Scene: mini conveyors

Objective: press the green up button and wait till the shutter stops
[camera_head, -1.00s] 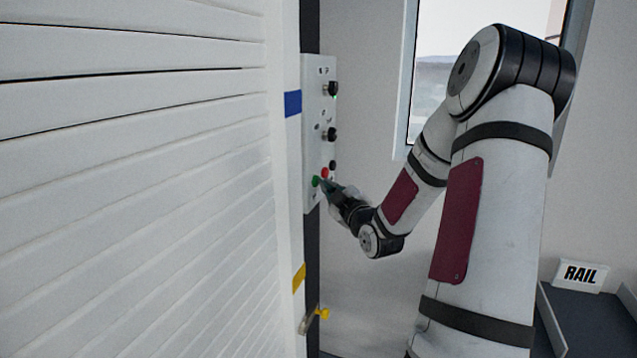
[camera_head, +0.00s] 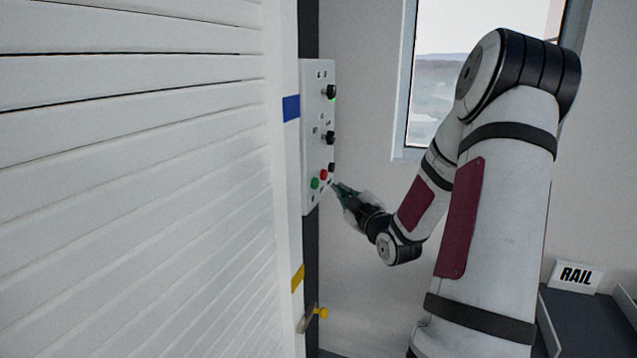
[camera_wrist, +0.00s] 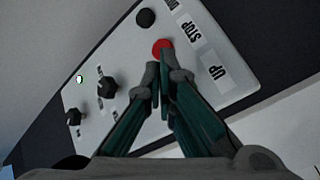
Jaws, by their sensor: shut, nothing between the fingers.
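The white control panel (camera_head: 318,140) is mounted beside the shutter. The green up button (camera_head: 315,183) is low on it, left of a red button (camera_head: 323,174). My gripper (camera_head: 337,187) is shut and empty, its tips just right of the panel's lower part and apart from the green button. In the wrist view my gripper (camera_wrist: 159,76) points at the panel near the red button (camera_wrist: 162,47) and the UP label (camera_wrist: 215,72). The green button is not visible there; my fingers cover part of the panel. The white slatted shutter (camera_head: 130,190) fills the left of the head view.
A yellow-ended lever (camera_head: 320,313) juts out below the panel.

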